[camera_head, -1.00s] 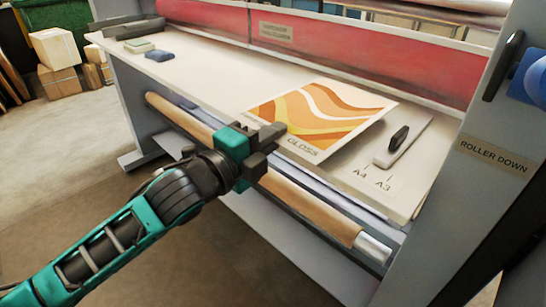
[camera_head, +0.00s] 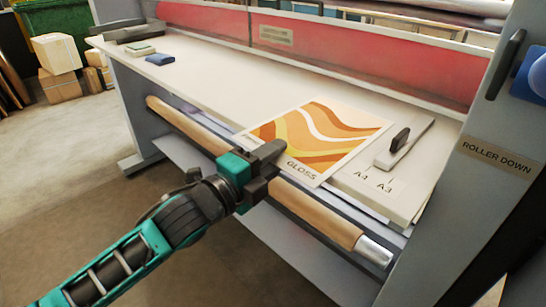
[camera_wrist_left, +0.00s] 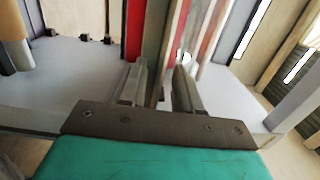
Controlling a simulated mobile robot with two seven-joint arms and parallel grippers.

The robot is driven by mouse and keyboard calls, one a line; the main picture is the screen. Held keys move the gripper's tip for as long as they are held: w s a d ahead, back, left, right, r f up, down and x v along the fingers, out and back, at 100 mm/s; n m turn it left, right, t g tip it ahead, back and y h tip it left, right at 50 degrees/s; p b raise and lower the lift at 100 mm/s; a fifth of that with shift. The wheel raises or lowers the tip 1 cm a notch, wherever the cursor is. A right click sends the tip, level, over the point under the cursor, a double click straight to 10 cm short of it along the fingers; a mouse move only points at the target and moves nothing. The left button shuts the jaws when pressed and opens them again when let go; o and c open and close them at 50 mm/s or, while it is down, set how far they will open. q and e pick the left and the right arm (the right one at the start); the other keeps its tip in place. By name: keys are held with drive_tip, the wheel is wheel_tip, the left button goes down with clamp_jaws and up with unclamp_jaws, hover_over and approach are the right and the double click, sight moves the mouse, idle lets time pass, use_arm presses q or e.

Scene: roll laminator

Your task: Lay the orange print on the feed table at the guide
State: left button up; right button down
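The orange print (camera_head: 325,130), a white-edged sheet with wavy orange bands and the word GLOSS, is at the front of the pale feed table (camera_head: 230,85). Its near corner sticks out past the table's front edge. My left gripper (camera_head: 272,152) is shut on its left front edge; I cannot tell how much of the sheet touches the table. In the left wrist view the fingers (camera_wrist_left: 160,85) are close together, with the sheet hard to make out. The guide (camera_head: 405,148), a grey bar with a black handle, is just right of the print, apart from it. My right gripper is not in view.
A4 and A3 marks (camera_head: 375,183) are on the table near the guide. Green and blue pads (camera_head: 160,58) lie at the far left. A brown roll (camera_head: 315,215) runs below the front edge. The red roller (camera_head: 370,60) is behind; a grey side post (camera_head: 475,190) stands right.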

use_arm(q)
drive_tip(key=shift+s+a+r, duration=0.1)
drive_tip(key=v, duration=1)
drive_tip(key=s+a+f+n+g+y, duration=0.1)
drive_tip(key=s+a+f+n+y, duration=0.2)
drive_tip(key=f+n, duration=0.5)
drive_tip(key=s+a+f+n+g+y, duration=0.1)
drive_tip(key=s+a+f+n+y, duration=0.2)
drive_tip(key=f+n, duration=0.5)
drive_tip(key=s+a+f+n+y, duration=0.4)
drive_tip(key=f+n, duration=0.3)
drive_tip(key=f, duration=0.6)
drive_tip(key=shift+s+a+n+g, duration=0.25)
drive_tip(key=shift+s+n+g, duration=0.15)
drive_tip(key=shift+s, duration=0.5)
wheel_tip(320, 180, up, 2)
drive_tip(key=shift+a+p, duration=0.15)
drive_tip(key=shift+p, duration=0.9)
